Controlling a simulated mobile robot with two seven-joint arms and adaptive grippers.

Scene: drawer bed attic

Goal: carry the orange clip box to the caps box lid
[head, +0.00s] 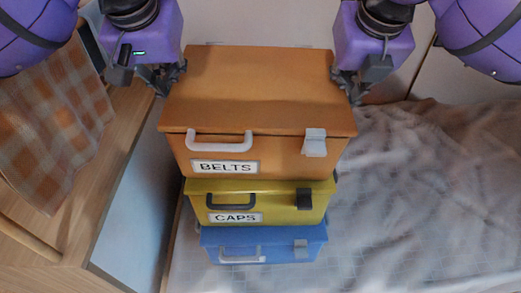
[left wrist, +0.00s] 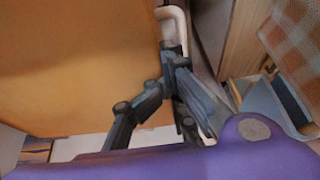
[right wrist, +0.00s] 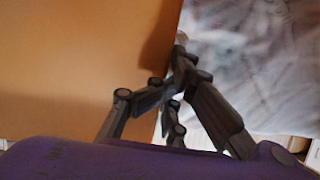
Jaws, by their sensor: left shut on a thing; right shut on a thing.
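The orange clip box (head: 258,90), labelled BELTS, has a white front handle and a white clip. It appears level, with its lid closed. My left gripper (head: 168,80) is shut on its left side and my right gripper (head: 353,85) is shut on its right side. The box's orange surface also fills much of the left wrist view (left wrist: 80,60) and the right wrist view (right wrist: 70,60). The yellow caps box (head: 285,202) is directly below it, its lid mostly hidden. I cannot tell whether the two boxes touch.
A blue box (head: 280,243) is under the caps box. A bed with a rumpled grey cover (head: 430,180) spreads to the right. A wooden unit (head: 100,190) with an orange checked cloth (head: 50,125) stands close on the left.

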